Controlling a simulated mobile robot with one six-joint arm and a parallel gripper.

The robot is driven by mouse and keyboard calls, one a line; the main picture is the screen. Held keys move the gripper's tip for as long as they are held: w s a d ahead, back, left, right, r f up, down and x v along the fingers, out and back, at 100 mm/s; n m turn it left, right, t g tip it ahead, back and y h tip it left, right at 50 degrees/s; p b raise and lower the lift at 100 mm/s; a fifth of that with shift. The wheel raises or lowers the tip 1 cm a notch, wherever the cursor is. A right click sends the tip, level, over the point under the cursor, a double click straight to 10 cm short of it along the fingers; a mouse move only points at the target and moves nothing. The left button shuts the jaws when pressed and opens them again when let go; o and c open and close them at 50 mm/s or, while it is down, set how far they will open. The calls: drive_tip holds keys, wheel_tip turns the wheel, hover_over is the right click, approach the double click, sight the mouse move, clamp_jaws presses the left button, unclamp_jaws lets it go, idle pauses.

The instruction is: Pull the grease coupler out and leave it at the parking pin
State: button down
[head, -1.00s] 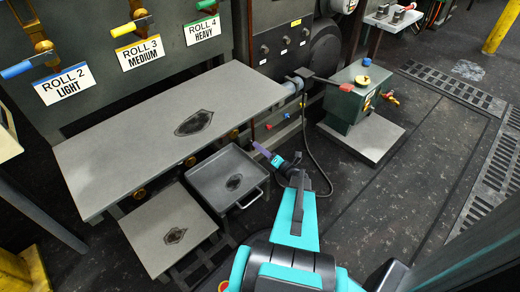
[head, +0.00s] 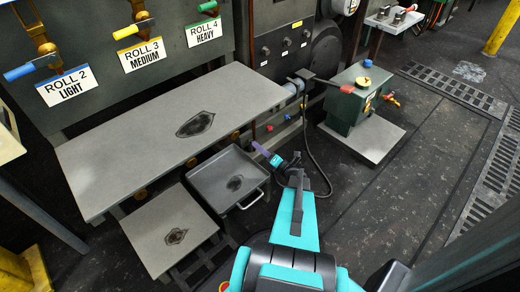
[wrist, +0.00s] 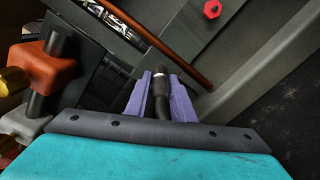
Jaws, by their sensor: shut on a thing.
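The grease coupler (wrist: 161,82) is a dark cylinder with a pale ring, seen between my purple fingers in the wrist view. A black hose-like length runs from it toward my palm. My gripper (wrist: 160,88) is shut on it, one finger along each side. In the head view my gripper (head: 259,148) is low beside the machine, right of the grey tray; the coupler is too small to make out there. I cannot tell whether the coupler's far end is still on a fitting. I cannot identify the parking pin with certainty.
A red hex knob (wrist: 212,9) is ahead in the wrist view. An orange-red block (wrist: 45,70) with dark rods is close on the left. In the head view a black hose (head: 306,140) hangs near the green pump box (head: 345,108). The grey tray (head: 225,180) is left; open floor lies right.

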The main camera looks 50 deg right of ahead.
drive_tip(key=shift+w, duration=0.55)
drive_tip(key=c, duration=1.1)
unclamp_jaws()
drive_tip(key=shift+s, duration=0.1)
drive_tip(key=shift+s+a+p, duration=0.15)
drive_tip(key=shift+s+p, duration=0.35)
drive_tip(key=shift+s, duration=1.2)
drive_tip(key=shift+s+a+p, duration=0.1)
drive_tip(key=shift+s+p, duration=0.4)
drive_tip(key=shift+s, duration=1.2)
